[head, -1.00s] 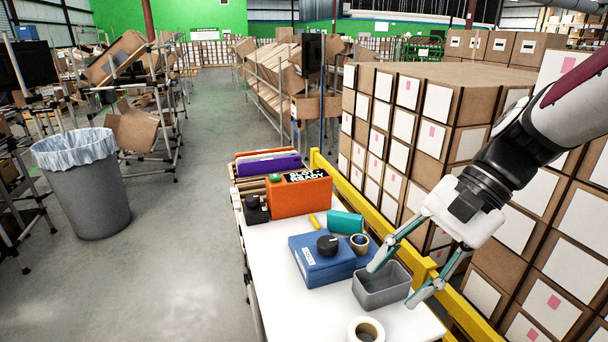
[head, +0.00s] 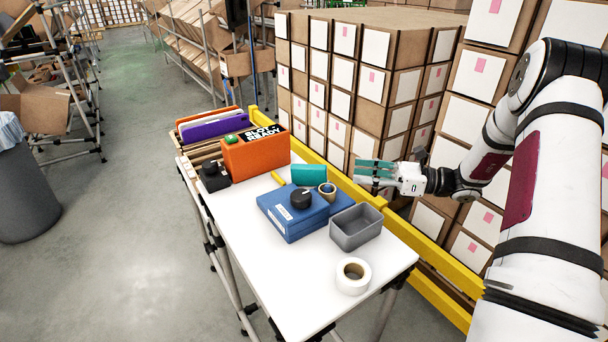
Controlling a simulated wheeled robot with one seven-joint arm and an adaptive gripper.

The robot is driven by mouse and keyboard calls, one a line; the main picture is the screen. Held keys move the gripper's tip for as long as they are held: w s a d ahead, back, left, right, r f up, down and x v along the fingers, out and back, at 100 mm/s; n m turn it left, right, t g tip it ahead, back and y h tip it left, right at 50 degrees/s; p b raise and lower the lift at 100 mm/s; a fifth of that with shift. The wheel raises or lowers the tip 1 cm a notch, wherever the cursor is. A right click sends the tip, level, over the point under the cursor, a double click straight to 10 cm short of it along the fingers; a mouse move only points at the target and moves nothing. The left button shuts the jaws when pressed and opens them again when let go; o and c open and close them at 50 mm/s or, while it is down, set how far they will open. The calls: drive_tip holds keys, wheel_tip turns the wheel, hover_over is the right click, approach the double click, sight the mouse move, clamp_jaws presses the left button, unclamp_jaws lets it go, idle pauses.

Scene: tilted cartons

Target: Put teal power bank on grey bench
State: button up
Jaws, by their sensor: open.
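The teal power bank (head: 309,173) is a small rounded block at the back of the white-topped table (head: 310,298), behind a blue box (head: 293,222). The box partly hides its base, so I cannot tell exactly what it rests on. My gripper (head: 357,175) is open and empty, to the right of the power bank and apart from it. Its fingers point left, near the yellow rail. No separate grey bench is clear in view; the table top looks white.
A black knob (head: 301,198) sits on the blue box, with a small tape roll (head: 327,190) beside the power bank. A grey bin (head: 357,229) and a white tape roll (head: 352,275) are nearer. An orange case (head: 256,152) stands left. A yellow rail (head: 425,247) and stacked cartons (head: 375,60) border the right.

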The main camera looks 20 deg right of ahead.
approach(297, 164)
drive_tip(key=shift+w+a+f, duration=0.4)
drive_tip(key=shift+w+a, duration=0.1)
drive_tip(key=shift+w, duration=0.05)
drive_tip(key=shift+s+r+x, duration=0.1)
drive_tip(key=shift+r+x, duration=0.05)
drive_tip(key=shift+x, duration=0.75)
drive_tip(key=shift+s+r+x, duration=0.1)
drive_tip(key=shift+x, duration=0.8)
drive_tip(key=shift+s+r+x, duration=0.1)
drive_tip(key=shift+r+x, duration=0.05)
drive_tip(key=shift+x, duration=0.75)
drive_tip(key=shift+a, duration=0.2)
clamp_jaws()
